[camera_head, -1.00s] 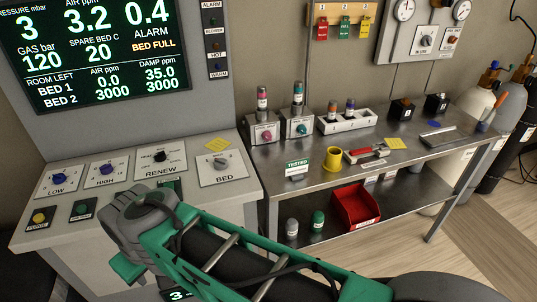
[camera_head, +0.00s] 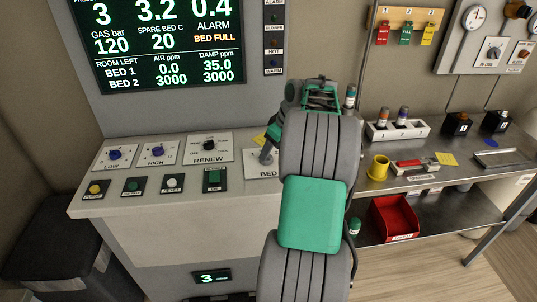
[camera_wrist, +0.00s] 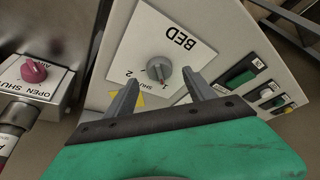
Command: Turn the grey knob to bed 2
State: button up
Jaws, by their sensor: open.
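The grey knob (camera_wrist: 159,69) sits on a white plate marked BED (camera_wrist: 180,32), seen upside down in the wrist view. The plate also carries the marks 1, 2 and SHUT. My gripper (camera_wrist: 160,77) is open, with one fingertip on each side of the knob in the picture. I see gaps between fingers and knob and cannot tell how far the tips are above the plate. In the head view my arm covers most of the BED plate (camera_head: 263,171) and hides much of the gripper.
The console (camera_head: 150,205) also holds the LOW (camera_head: 115,154), HIGH (camera_head: 158,152) and RENEW (camera_head: 209,147) knobs and a row of buttons. A pink knob (camera_wrist: 34,70) on a box stands beside the plate in the wrist view. A steel bench (camera_head: 450,178) lies to the right.

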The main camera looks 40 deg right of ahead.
jog(key=x, duration=0.4)
jog(key=c, duration=1.3)
